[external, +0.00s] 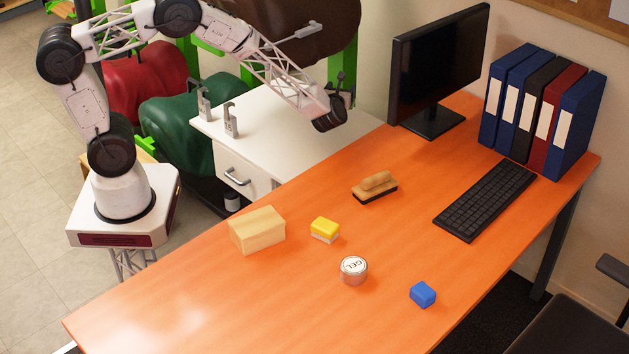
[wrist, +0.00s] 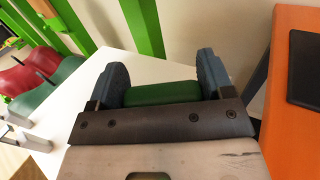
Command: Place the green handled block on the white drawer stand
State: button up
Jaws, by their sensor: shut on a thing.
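The green handled block (wrist: 160,93) is between the two dark fingers of my gripper (wrist: 162,84) in the wrist view. The fingers are shut on it, and only a green strip shows. My wrist hides the block in the external view. The white drawer stand (external: 268,112) stands behind the orange table, with a grey-handled drawer at its front. My arm's end is over the right part of its top. The white top also shows below the gripper in the wrist view (wrist: 78,112). I cannot tell whether the block touches it.
Metal brackets (external: 231,120) stand at the stand's left side. Green posts (wrist: 141,25) and saddles are behind it. A monitor (external: 438,65) stands to the right. The orange table (external: 200,300) holds a wooden block (external: 257,231), a brush (external: 375,188) and small items.

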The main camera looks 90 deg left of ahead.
jog(key=s+a+f+n+g, duration=0.2)
jog(key=s+f+g, duration=0.2)
jog(key=s, duration=0.6)
jog(key=s+a+f+n+g, duration=0.3)
jog(key=s+f, duration=0.2)
jog(key=s, duration=0.6)
jog(key=s+a+f+n+g, duration=0.2)
jog(key=s+a+f+g, duration=0.1)
jog(key=s, duration=0.8)
jog(key=shift+f+n+g+h, duration=0.3)
jog(key=shift+f+g+h, duration=0.1)
jog(key=shift+f+g, duration=0.35)
jog(key=shift+w+a, duration=0.1)
jog(key=shift+f, duration=3.25)
jog(key=shift+f, duration=0.6)
jog(key=o, duration=1)
jog(key=shift+o, duration=0.2)
